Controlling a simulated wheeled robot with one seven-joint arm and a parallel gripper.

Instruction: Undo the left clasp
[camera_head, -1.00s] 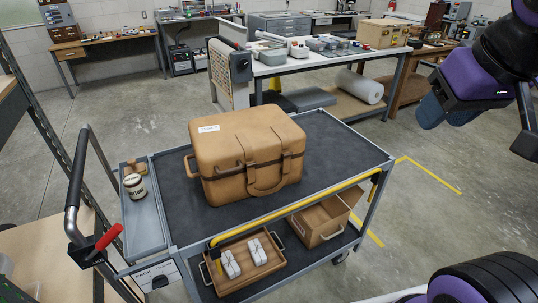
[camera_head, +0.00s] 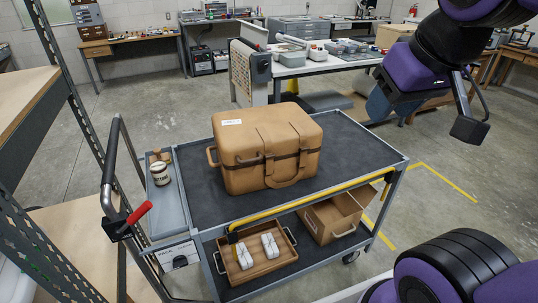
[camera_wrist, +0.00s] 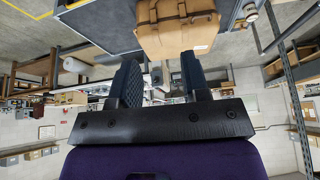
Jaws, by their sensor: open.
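A tan hard case (camera_head: 262,140) stands closed and upright on the top deck of a grey cart (camera_head: 350,150). Its front, turned toward the lower right, has a dark band under the lid and a carrying handle (camera_head: 288,181). The left clasp is too small to pick out clearly. My gripper (camera_head: 381,108) is open and empty, up and to the right of the case in the head view, well apart from it. In the wrist view my gripper (camera_wrist: 160,75) shows two separated dark fingers, with the case (camera_wrist: 175,30) beyond them, upside down.
A side tray with a cream jar (camera_head: 160,172) is at the cart's left end. The lower shelf holds a wooden tray (camera_head: 238,279) with white items and an open box (camera_head: 328,226). A yellow rail (camera_head: 310,201) runs along the front. The deck around the case is clear.

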